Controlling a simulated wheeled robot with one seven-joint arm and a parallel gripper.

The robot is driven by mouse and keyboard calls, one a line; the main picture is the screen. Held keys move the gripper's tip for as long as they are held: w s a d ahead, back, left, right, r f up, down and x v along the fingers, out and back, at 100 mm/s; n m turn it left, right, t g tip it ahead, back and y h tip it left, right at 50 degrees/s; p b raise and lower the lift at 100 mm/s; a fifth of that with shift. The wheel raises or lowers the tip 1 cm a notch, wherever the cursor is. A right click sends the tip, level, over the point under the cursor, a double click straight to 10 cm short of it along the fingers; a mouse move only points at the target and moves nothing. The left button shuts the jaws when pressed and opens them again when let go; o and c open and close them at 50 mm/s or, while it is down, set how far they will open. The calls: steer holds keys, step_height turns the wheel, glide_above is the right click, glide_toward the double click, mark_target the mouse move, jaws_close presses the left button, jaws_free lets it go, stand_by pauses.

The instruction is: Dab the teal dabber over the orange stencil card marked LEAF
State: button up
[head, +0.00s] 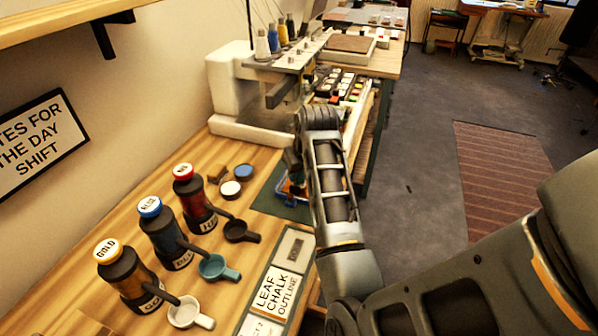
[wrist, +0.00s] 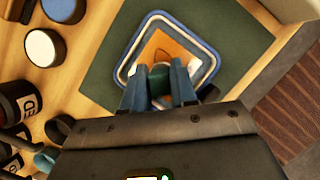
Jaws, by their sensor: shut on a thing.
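In the wrist view, my gripper (wrist: 158,92) is shut on the teal dabber (wrist: 159,76), between its two blue-grey fingers. The dabber is seen end-on, over the near part of the orange stencil card (wrist: 168,45). I cannot tell whether it touches the card. The card lies inside a white and blue rounded-square border (wrist: 205,50) on a dark green mat (wrist: 240,35). No LEAF marking is readable on the card. In the head view my arm hides most of the gripper, the dabber and the card; a bit of the blue border (head: 288,190) shows.
Bottles labelled GOLD (head: 122,275), blue (head: 163,232) and red (head: 193,200) stand left, with white, teal and dark cups before them. A sign reading LEAF CHALK OUTLINE (head: 277,290) lies near the front. A white sewing machine (head: 235,95) stands behind the mat.

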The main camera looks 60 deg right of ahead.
steer(key=shift+r+p, duration=2)
steer(key=shift+r, duration=1)
steer(key=shift+f, duration=0.1)
steer(key=shift+s+d+f+b, duration=0.1)
steer(key=shift+d+f+b, duration=0.15)
steer(key=shift+f+b, duration=0.6)
steer(key=shift+s+d+f+b, duration=0.1)
steer(key=shift+d+f+b, duration=0.1)
steer(key=shift+f+b, duration=0.65)
steer(key=shift+s+d+f+b, duration=0.1)
steer(key=shift+d+f+b, duration=0.3)
steer(key=shift+f, duration=0.8)
steer(key=shift+a, duration=0.15)
steer(key=shift+f+b, duration=0.5)
steer(key=shift+f, duration=0.1)
steer(key=shift+r+p, duration=2.7)
steer(key=shift+r, duration=0.9)
